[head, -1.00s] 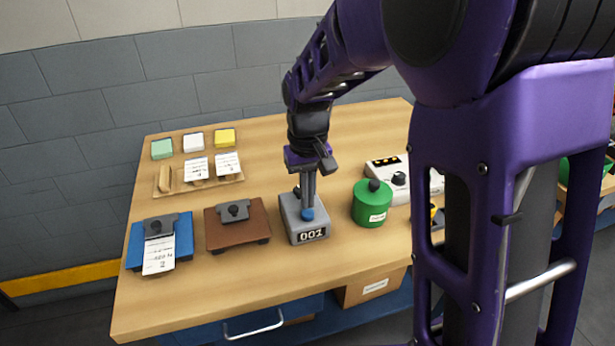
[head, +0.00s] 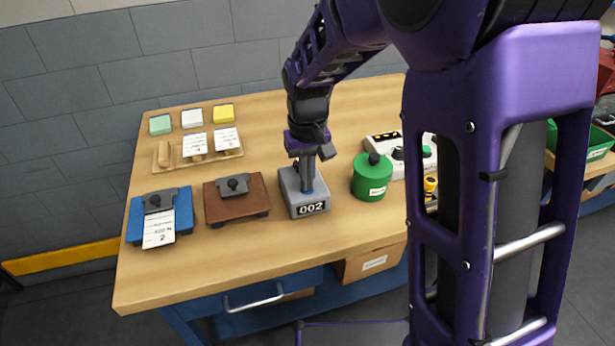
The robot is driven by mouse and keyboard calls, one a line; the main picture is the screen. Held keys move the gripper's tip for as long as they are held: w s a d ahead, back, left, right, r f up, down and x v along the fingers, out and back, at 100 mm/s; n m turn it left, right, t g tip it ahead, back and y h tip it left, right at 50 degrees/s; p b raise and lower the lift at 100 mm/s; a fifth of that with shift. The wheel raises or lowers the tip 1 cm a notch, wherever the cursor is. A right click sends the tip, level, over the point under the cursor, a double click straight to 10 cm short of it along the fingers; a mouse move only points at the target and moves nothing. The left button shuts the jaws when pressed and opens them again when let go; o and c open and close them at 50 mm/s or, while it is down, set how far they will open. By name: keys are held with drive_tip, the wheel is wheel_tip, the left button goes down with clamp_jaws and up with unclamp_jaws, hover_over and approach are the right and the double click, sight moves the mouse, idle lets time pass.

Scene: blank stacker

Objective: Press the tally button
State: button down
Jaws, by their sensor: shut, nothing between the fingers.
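The tally counter (head: 305,209) is a grey box on the wooden bench, with a blue button on top and a display on its front reading 002. My gripper (head: 308,188) points straight down, shut and empty, with its fingertips at the blue button. The fingers cover most of the button, so only a bit of blue shows beside them. I cannot tell exactly how far the button is pressed in.
A green canister (head: 371,178) stands close to the right of the counter. A brown block with a dark knob (head: 236,199) is close to its left, and a blue one with a paper slip (head: 160,214) lies farther left. The bench (head: 250,262) is clear in front.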

drive_tip(key=shift+s+f, duration=0.25)
drive_tip(key=shift+f, duration=0.25)
wheel_tip(320, 180, up, 15)
drive_tip(key=p, duration=0.4)
drive_tip(key=shift+w+p, duration=0.25)
drive_tip(key=shift+p, duration=0.05)
